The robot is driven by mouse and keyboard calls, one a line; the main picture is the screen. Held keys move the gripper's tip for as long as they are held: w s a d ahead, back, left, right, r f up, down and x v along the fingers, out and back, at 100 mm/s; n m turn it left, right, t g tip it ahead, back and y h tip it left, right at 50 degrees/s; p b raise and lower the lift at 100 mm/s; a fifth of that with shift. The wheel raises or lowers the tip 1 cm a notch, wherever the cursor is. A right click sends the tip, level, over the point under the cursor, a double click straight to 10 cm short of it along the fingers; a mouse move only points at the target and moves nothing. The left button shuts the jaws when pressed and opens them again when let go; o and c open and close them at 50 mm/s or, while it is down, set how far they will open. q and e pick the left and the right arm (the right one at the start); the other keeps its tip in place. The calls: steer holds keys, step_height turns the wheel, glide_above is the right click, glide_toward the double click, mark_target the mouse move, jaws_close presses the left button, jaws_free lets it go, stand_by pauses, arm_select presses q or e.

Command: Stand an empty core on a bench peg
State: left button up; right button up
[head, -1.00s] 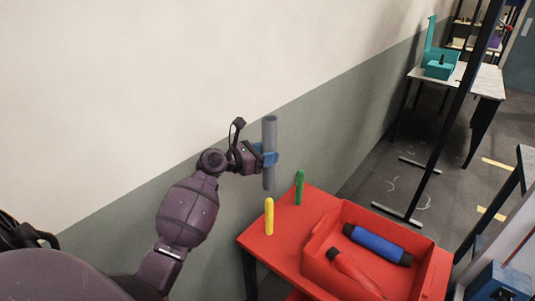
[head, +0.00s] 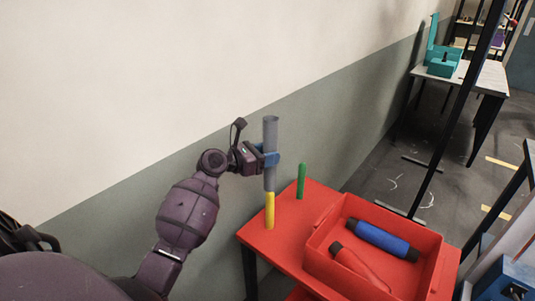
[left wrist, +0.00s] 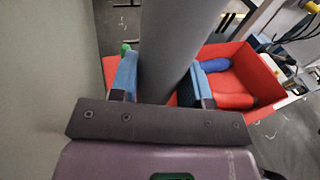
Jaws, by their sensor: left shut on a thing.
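My left gripper (head: 270,160) is shut on an upright grey empty core (head: 270,136), a plain tube, holding it around its middle. The core's lower end lines up with the top of the yellow peg (head: 269,212) on the red bench (head: 288,216). I cannot tell whether the core touches the peg or is just above or in front of it. A green peg (head: 301,180) stands bare behind and to the right. In the left wrist view the core (left wrist: 176,45) runs between the blue fingers and hides the yellow peg. My right gripper is not in view.
A red tray (head: 395,213) on the bench's right side holds a blue spool (head: 382,240) and a red one (head: 358,266), both with dark ends. A wall (head: 130,80) runs behind the bench. A far table (head: 470,76) carries a teal box (head: 441,68).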

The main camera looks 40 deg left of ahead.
arm_select(q)
steer(key=shift+f, duration=0.75)
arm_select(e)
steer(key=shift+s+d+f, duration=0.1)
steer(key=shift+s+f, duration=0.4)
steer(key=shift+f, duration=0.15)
arm_select(q)
steer(key=shift+f, duration=0.15)
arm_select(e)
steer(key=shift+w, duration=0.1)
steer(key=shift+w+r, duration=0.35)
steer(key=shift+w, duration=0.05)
arm_select(q)
step_height(320, 180, down, 3)
steer(key=shift+f+b, duration=0.2)
steer(key=shift+b, duration=0.65)
steer(key=shift+f+b, duration=0.3)
steer(key=shift+f, duration=0.5)
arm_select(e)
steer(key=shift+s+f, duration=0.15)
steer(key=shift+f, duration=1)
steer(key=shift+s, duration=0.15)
